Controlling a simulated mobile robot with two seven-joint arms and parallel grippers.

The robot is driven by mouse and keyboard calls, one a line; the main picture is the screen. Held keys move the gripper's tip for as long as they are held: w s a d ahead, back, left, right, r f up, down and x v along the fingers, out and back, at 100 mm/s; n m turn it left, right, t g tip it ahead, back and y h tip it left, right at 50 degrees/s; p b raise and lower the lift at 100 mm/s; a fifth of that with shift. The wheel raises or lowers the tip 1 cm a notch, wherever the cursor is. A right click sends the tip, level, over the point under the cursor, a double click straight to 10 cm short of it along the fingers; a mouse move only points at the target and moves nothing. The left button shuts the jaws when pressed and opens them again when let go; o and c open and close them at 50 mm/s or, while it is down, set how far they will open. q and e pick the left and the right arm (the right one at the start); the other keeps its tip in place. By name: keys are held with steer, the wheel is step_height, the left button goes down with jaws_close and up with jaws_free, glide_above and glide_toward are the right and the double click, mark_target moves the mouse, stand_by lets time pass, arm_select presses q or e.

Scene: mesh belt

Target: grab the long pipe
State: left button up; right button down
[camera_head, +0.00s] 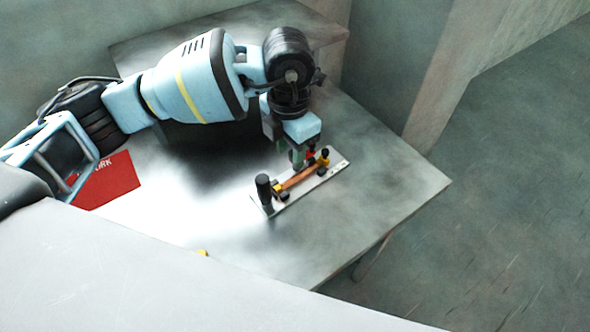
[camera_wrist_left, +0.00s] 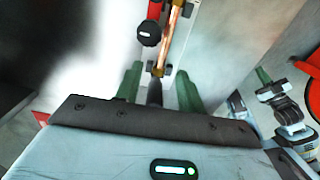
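The long pipe is a copper-coloured rod (camera_head: 298,179) lying along a pale narrow plate (camera_head: 333,170) on the table. Yellow clamp pieces hold it near both ends. In the left wrist view the pipe (camera_wrist_left: 171,40) runs up from a yellow clamp above the fingers. My left gripper (camera_head: 303,157) points down close to the plate's far end, beside the pipe. In the left wrist view its two green fingers (camera_wrist_left: 158,90) stand apart, with a dark post showing between them. I cannot tell whether they touch anything. The head view does not show my right gripper.
A black upright cylinder (camera_head: 263,187) stands at the plate's near left end. A red sheet (camera_head: 108,182) lies on the metal table (camera_head: 385,190) at left. A wall stands behind.

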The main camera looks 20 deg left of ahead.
mark_target(292, 179)
arm_select(q)
steer(key=shift+s+d+f, duration=0.15)
steer(key=shift+f, duration=1.8)
steer(key=shift+s+d+f, duration=0.1)
steer(key=shift+f, duration=1.85)
jaws_close()
